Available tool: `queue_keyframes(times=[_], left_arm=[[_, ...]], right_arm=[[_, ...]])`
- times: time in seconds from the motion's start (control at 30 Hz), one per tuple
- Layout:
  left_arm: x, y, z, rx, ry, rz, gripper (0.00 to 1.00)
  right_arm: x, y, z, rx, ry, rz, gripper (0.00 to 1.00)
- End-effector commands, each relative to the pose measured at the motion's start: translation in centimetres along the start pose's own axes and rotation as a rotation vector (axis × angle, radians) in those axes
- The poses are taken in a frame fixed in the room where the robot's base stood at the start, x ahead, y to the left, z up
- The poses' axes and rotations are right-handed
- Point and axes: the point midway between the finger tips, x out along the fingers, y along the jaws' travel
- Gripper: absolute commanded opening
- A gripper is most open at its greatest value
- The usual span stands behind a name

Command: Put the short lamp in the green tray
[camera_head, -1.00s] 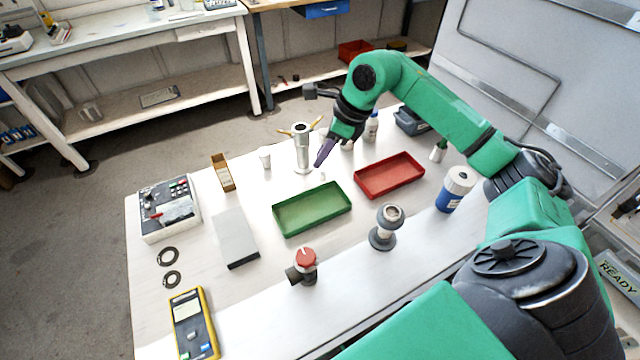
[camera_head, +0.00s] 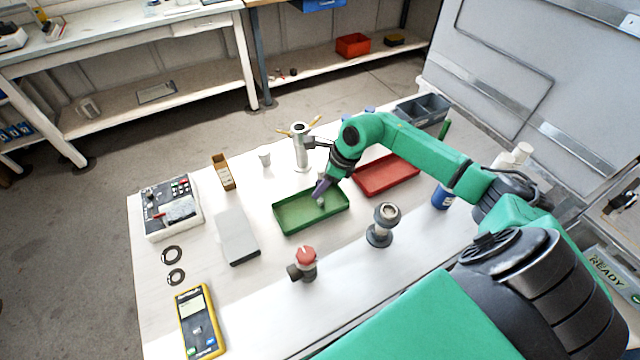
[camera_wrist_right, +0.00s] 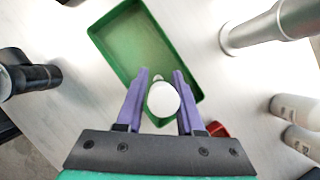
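The green tray (camera_head: 290,217) lies on the white table, left of the red tray; it also shows in the wrist view (camera_wrist_right: 128,38) with a bare floor. My right gripper (camera_head: 320,190) is over the right part of the green tray, pointing down. In the wrist view its purple fingers (camera_wrist_right: 161,82) are closed around a small white lamp with a round end (camera_wrist_right: 163,99), which I take for the short lamp. In the head view the lamp is a small pale spot (camera_head: 321,201) at the fingertips. Whether it touches the tray floor I cannot tell. My left gripper is out of view.
The red tray (camera_head: 385,178) is close on the right, partly behind my arm. A metal column with brass arms (camera_head: 300,150) stands behind the green tray. A dark round fitting (camera_head: 380,225) and a red-knobbed valve (camera_head: 305,262) stand in front. A grey box (camera_head: 236,235) is left.

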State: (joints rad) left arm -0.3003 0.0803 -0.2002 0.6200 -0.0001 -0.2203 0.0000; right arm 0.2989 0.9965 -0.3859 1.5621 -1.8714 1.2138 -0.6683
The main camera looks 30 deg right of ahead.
Motion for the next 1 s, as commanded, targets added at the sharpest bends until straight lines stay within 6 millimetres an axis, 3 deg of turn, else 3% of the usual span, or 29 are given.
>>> queue_keyframes(times=[0.4, 0.47, 0.9, 1.0], left_arm=[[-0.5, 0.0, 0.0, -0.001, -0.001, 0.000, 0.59], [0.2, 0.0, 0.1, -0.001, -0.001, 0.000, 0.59], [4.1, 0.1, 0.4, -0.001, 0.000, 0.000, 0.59], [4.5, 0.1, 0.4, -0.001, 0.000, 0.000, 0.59]], right_arm=[[-0.6, 0.0, 0.2, 0.000, -0.001, -0.001, 0.52], [-0.9, -0.2, 0.0, 0.000, 0.001, -0.004, 0.52], [-10.2, -0.1, -0.1, -0.001, 0.001, -0.006, 0.52], [-11.5, -0.1, 0.0, 0.000, 0.001, -0.002, 0.52]])
